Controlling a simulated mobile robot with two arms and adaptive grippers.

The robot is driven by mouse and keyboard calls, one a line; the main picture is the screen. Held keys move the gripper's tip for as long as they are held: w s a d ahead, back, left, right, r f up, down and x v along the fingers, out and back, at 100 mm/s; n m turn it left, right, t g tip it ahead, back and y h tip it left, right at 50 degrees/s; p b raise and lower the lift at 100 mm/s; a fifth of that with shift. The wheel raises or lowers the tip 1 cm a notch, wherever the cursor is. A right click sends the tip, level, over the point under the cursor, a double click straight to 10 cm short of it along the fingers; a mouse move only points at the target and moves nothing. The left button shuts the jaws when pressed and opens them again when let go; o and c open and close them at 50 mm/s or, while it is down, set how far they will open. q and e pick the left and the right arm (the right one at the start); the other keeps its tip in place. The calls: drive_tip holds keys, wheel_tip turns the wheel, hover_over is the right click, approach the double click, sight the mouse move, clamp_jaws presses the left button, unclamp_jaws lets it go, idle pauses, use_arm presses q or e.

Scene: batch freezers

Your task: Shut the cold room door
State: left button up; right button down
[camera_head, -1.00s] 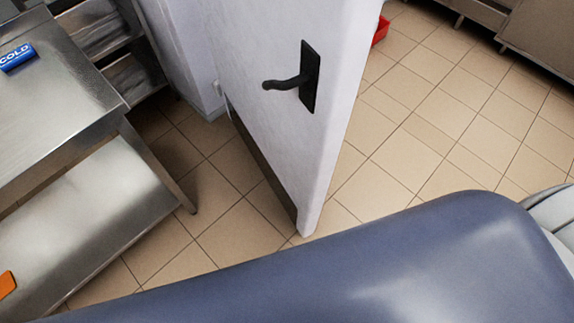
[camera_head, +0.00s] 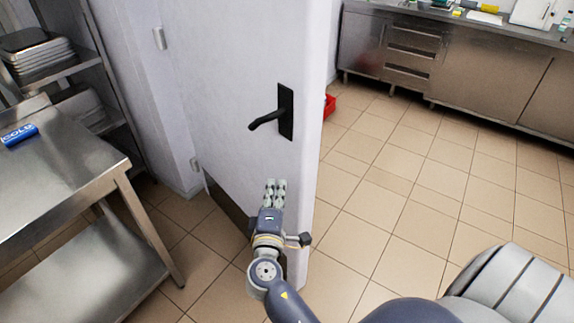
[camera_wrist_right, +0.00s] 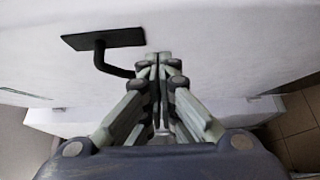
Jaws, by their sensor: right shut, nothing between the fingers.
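The cold room door (camera_head: 225,90) is a white slab standing open, its free edge towards me and its hinges at the back left. A black lever handle (camera_head: 285,112) sits on its face near the free edge. My right gripper (camera_head: 275,184) is shut and empty, in front of the door face and below the handle. In the right wrist view the closed fingers (camera_wrist_right: 158,62) point at the white door face (camera_wrist_right: 220,40), beside the handle (camera_wrist_right: 105,40). I cannot tell whether the fingertips touch the door. My left gripper is not in view.
A steel table (camera_head: 60,175) with a blue COLD roll (camera_head: 18,135) stands at the left. A rack with trays (camera_head: 40,55) is behind it. A red container (camera_head: 329,107) is on the floor beyond the door. Tiled floor (camera_head: 400,180) is clear at the right, before steel cabinets (camera_head: 480,75).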

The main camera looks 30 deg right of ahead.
drive_tip(key=p, duration=0.2)
approach(291, 149)
drive_tip(key=w+a, duration=0.2)
drive_tip(key=d+p, duration=0.1)
drive_tip(key=d, duration=0.1)
drive_tip(key=w+d, duration=0.1)
drive_tip(key=d, duration=0.1)
drive_tip(key=shift+w+d+r+p, duration=0.1)
drive_tip(key=shift+w+d+p, duration=0.1)
drive_tip(key=shift+d+p, duration=0.15)
